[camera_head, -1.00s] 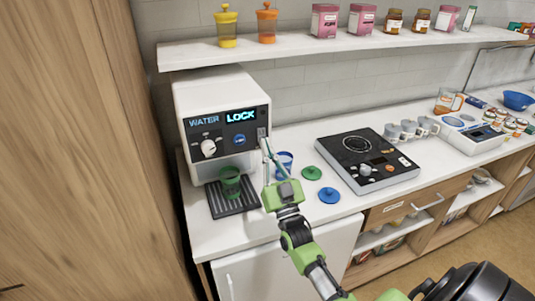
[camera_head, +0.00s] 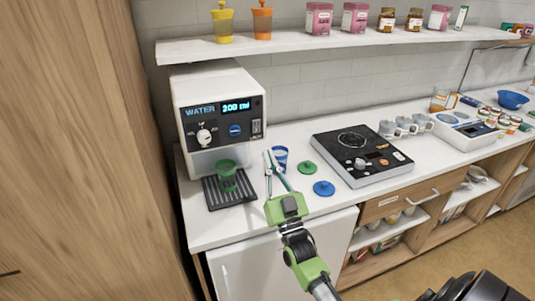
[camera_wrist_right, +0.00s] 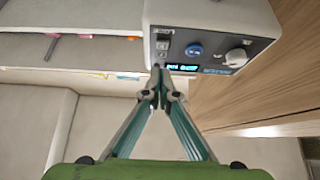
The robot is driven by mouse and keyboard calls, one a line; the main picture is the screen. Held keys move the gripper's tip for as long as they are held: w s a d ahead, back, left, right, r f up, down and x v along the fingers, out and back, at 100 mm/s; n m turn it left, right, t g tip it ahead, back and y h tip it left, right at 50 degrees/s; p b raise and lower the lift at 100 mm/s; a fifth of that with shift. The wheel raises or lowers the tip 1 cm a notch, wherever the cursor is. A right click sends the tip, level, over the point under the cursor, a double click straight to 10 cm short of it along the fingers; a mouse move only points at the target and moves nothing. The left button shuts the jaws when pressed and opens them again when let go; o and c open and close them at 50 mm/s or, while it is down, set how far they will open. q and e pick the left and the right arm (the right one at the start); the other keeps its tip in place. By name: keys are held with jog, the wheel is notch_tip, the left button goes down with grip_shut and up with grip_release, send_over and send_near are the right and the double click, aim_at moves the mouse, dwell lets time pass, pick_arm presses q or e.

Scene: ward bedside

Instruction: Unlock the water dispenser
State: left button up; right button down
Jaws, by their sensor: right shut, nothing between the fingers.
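The white water dispenser (camera_head: 207,80) stands at the left end of the counter; its black front panel also shows in the right wrist view (camera_wrist_right: 210,50). Its display (camera_head: 236,107) reads "200 ml". The panel has a white knob (camera_head: 204,137), a round blue button (camera_head: 235,130) and a small switch (camera_head: 256,127) at its right edge. A green cup (camera_head: 227,171) stands on the dark drip tray (camera_head: 217,200). My right gripper (camera_head: 268,155) is shut and empty, in front of and below the switch; its closed fingertips show in the wrist view (camera_wrist_right: 160,88). My left gripper is not in view.
A blue-and-white cup (camera_head: 282,153), a green lid (camera_head: 307,168) and a blue lid (camera_head: 324,188) are beside my right gripper. A hot plate (camera_head: 340,151) stands farther right. A shelf (camera_head: 190,52) runs above, and a wooden panel (camera_head: 80,150) rises at left.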

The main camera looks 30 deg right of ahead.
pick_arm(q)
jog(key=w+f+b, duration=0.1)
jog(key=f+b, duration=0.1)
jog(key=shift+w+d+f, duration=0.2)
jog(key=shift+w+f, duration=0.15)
pick_arm(e)
jog(key=s+f, duration=0.4)
jog(key=shift+a+f, duration=0.3)
jog(key=shift+a, duration=0.15)
jog(key=shift+s, duration=0.15)
